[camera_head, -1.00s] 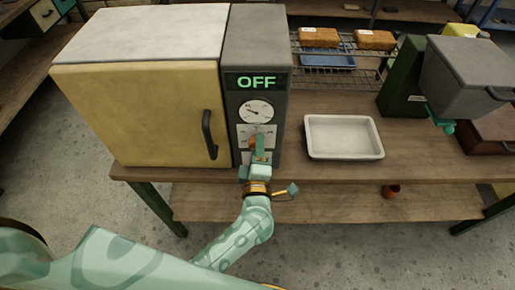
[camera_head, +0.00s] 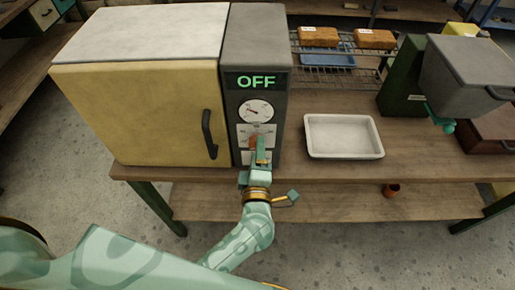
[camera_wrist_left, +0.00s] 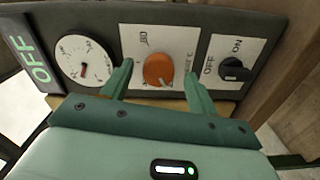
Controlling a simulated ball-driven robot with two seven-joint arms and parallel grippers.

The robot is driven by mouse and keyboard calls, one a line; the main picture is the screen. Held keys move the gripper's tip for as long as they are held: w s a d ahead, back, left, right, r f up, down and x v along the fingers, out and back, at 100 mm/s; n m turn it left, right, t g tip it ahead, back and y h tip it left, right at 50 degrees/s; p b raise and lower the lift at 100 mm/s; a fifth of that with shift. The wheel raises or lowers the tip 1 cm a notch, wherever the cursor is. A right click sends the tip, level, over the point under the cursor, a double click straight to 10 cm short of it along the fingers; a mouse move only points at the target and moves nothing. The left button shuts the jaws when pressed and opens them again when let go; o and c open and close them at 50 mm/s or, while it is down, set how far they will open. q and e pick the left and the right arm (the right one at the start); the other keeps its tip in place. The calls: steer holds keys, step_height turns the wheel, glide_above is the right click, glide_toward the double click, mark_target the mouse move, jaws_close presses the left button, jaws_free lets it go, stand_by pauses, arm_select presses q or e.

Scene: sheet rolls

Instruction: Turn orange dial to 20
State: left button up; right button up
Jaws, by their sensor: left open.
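The orange dial (camera_wrist_left: 158,70) sits on a white plate on the oven's dark control panel (camera_head: 262,110). In the wrist view my left gripper (camera_wrist_left: 158,82) is open, one finger on each side of the dial, with gaps showing between fingers and dial. In the head view the left gripper (camera_head: 260,148) is in front of the panel and partly hides the orange dial (camera_head: 254,140). The scale marks around the dial are too small or hidden to read. My right gripper is not in view.
The panel's green display (camera_head: 256,82) reads OFF. A round gauge (camera_head: 256,111) is above the dial, and a black ON/OFF knob (camera_wrist_left: 234,69) is on the other side. A yellow oven door (camera_head: 140,115) is left; a white tray (camera_head: 344,154) is on the bench at right.

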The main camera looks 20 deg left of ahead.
arm_select(q)
steer(key=v, duration=1)
steer(key=shift+s, duration=0.3)
steer(key=shift+d+r, duration=0.1)
steer(key=shift+r, duration=0.05)
